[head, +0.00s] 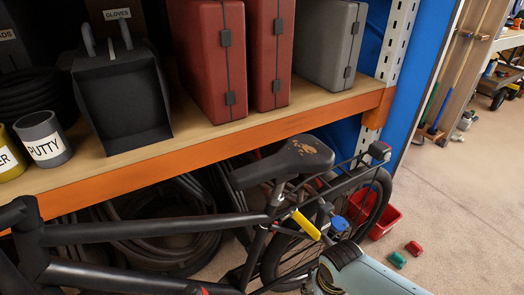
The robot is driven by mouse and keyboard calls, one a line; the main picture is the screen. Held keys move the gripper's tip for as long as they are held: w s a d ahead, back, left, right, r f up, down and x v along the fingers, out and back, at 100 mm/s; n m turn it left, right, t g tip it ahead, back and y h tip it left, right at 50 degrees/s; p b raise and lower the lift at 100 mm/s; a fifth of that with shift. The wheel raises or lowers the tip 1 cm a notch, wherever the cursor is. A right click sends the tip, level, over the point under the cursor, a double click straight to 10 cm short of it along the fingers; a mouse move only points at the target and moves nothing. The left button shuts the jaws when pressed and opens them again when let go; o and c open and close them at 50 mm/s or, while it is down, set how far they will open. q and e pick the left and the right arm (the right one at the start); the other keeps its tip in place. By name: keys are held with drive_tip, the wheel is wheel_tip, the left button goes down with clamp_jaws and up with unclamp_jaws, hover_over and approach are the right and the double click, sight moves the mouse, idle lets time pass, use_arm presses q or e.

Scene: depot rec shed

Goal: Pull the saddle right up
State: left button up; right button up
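The black saddle (285,163) with a worn tan patch on top sits on a short silver seat post (278,193) above the black bicycle frame (160,228). Its nose points left. A yellow lever-like piece (306,224) slants down to the right just below the post. A blue piece (340,223) sits behind it; I cannot tell what it belongs to. A pale blue part with a black ribbed end, seemingly my own arm, comes in at the lower right. I see no fingertips of my left or right gripper, and nothing grips the saddle.
An orange-edged shelf (220,130) runs close behind the saddle, with red cases (205,55), a grey case (328,45), a black bin (124,100) and a putty tin (43,140). A red tray (383,225) and small green (398,259) and red (413,248) blocks lie on the floor.

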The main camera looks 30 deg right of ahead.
drive_tip(key=shift+o, duration=0.6)
drive_tip(key=w+r+m+p, duration=0.1)
drive_tip(key=w+r, duration=0.2)
drive_tip(key=r, duration=0.3)
drive_tip(key=w+a+r+m, duration=0.1)
drive_tip(key=w+r, duration=0.3)
drive_tip(key=r, duration=0.2)
drive_tip(key=shift+w+p, duration=0.3)
drive_tip(key=shift+p, duration=0.1)
wheel_tip(320, 180, up, 24)
drive_tip(key=m+g+p, duration=0.1)
drive_tip(key=m+p, duration=0.2)
drive_tip(key=m, duration=0.7)
hover_over(258, 167)
drive_tip(key=shift+d+y, duration=0.1)
drive_tip(key=shift+y, duration=0.2)
drive_tip(key=shift+w, duration=0.1)
use_arm(q)
wheel_tip(258, 167, up, 5)
drive_tip(key=shift+w+r+b, duration=0.15)
drive_tip(key=shift+r+b, duration=0.05)
drive_tip(key=shift+b, duration=0.1)
use_arm(e)
wheel_tip(258, 167, down, 11)
drive_tip(key=shift+r, duration=0.2)
clamp_jaws()
